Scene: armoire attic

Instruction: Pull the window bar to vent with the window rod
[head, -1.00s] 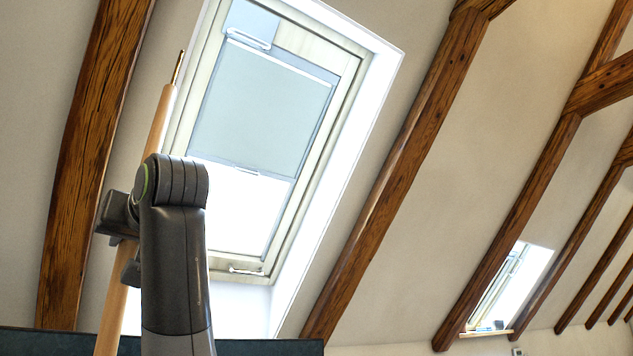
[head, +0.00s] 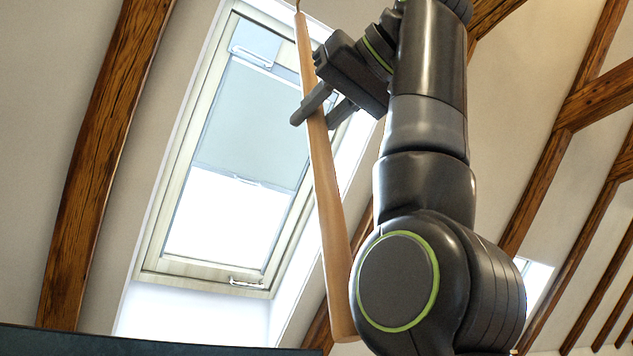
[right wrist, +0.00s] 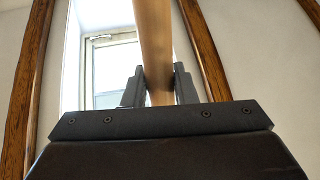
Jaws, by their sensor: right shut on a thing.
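My right gripper (head: 316,112) is shut on the wooden window rod (head: 327,200), its fingers on either side of the shaft. The rod stands nearly upright, leaning slightly, with its thick end low and its metal tip (head: 298,5) at the picture's top edge. In the right wrist view the rod (right wrist: 154,40) runs up between the fingers (right wrist: 159,88). The roof window (head: 160,255) is behind the rod. A pale bar handle (head: 252,57) is at its upper part, apart from the rod in the picture. The sash looks shut. My left gripper is not in view.
A grey blind (head: 245,120) covers the window's upper half. A small handle (head: 247,284) sits on the bottom frame. Dark wooden beams (head: 105,150) flank the window on the sloped ceiling. A dark teal edge (head: 130,343) crosses the lower left.

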